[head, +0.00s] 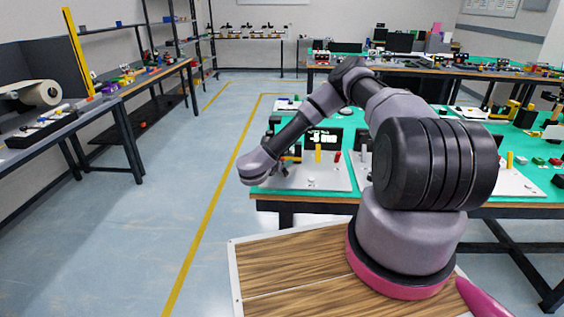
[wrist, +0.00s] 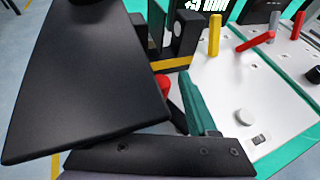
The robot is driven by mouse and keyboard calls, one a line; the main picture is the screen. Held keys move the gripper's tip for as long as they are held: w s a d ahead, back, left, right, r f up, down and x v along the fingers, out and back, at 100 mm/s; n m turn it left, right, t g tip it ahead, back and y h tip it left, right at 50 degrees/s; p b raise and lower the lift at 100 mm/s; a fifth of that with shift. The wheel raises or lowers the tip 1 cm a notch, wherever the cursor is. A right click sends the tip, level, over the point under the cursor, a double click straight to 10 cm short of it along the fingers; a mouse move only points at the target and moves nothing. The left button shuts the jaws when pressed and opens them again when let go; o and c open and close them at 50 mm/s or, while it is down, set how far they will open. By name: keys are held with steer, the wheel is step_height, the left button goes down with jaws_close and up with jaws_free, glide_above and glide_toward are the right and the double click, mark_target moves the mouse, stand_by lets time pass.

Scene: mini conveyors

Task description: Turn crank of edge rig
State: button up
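A rig with a white base plate (head: 325,180) stands at the left front edge of the green table. On it are a yellow post (head: 318,153), a red lever (head: 338,157) and a dark display (head: 323,138). In the wrist view the plate (wrist: 210,75) also bears a yellow post (wrist: 214,35), a red lever (wrist: 256,42) and a pale round knob (wrist: 241,117). My gripper is at the rig's left side. A teal, ribbed piece (wrist: 198,102), seemingly its finger, shows beside a small red part (wrist: 162,86). I cannot tell which part is the crank, nor whether it is touched.
A large black panel (wrist: 85,75) blocks the left of the wrist view. More rigs stand along the green table (head: 540,208) to the right. A workbench (head: 50,135) with a paper roll (head: 40,94) is at the left. The blue floor between them is clear.

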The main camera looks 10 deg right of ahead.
steer(key=v, duration=1.1)
steer(key=shift+w, duration=0.1)
